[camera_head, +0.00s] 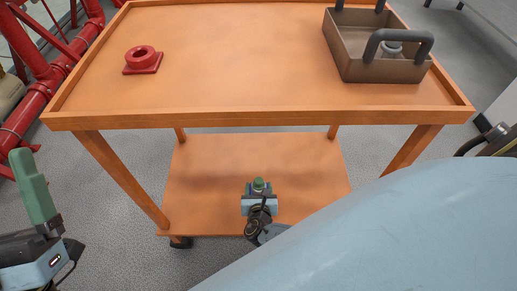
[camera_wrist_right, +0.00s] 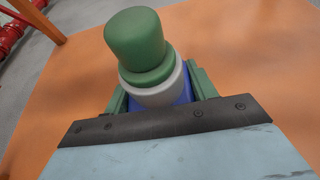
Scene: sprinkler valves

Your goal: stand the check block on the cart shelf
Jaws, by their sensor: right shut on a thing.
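The check block (camera_wrist_right: 136,42) has a green round top, a grey collar and a blue lower part. My right gripper (camera_wrist_right: 158,96) is shut on it, with a green finger on each side. In the head view the block (camera_head: 258,186) and my right gripper (camera_head: 259,199) show over the near part of the orange cart shelf (camera_head: 215,165), below the cart's top. The block looks roughly upright. Its underside is hidden, so I cannot tell whether it touches the shelf. My left gripper (camera_head: 35,187) is at the left, off the cart, with its fingers seen side-on.
On the cart top (camera_head: 230,55) sit a red flanged ring (camera_head: 143,59) and a brown box (camera_head: 375,67) with dark handles and a grey part inside. The cart's legs and front rim border the shelf. Red pipes (camera_head: 50,85) stand at left. The visible shelf around the block is clear.

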